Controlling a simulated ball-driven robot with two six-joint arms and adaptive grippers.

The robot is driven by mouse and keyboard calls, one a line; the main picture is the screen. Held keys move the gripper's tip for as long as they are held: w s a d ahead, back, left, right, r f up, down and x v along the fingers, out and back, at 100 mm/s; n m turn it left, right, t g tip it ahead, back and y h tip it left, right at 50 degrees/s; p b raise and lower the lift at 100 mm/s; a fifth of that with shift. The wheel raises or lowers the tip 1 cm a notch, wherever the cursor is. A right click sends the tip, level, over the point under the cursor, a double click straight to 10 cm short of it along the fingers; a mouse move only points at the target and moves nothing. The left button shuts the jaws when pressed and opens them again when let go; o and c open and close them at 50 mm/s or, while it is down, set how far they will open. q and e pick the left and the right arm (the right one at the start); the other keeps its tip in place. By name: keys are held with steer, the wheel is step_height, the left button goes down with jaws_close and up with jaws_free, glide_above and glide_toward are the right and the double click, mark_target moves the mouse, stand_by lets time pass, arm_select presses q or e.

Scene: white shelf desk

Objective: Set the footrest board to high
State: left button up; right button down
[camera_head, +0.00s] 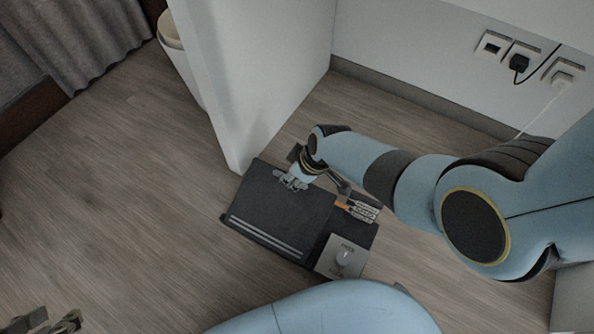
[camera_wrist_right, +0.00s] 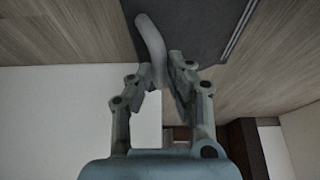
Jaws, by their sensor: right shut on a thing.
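The footrest board (camera_head: 262,208) is a dark grey flat panel with two light strips along its near edge, on the floor near the middle of the head view. It also shows in the right wrist view (camera_wrist_right: 205,22). My right gripper (camera_head: 291,181) is at the board's far edge. In the right wrist view, the fingers of my right gripper (camera_wrist_right: 165,83) are shut on a curved grey bar (camera_wrist_right: 150,42) at the board. Beside the board are a grey plate with a knob (camera_head: 345,257) and a small orange and grey part (camera_head: 357,208). My left gripper (camera_head: 52,322) is open and empty at the lower left, partly cut off.
A white desk panel (camera_head: 240,80) stands right behind the board's far left corner. A white bin (camera_head: 182,50) is behind that panel. Sockets with cables (camera_head: 520,55) are on the back wall. The wooden floor to the left is clear.

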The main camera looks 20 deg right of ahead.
steer(key=shift+s+f, duration=0.15)
steer(key=shift+s, duration=0.15)
steer(key=c, duration=1.3)
jaws_free()
steer(key=shift+w, duration=0.1)
steer(key=shift+d, duration=0.1)
steer(key=v, duration=1.2)
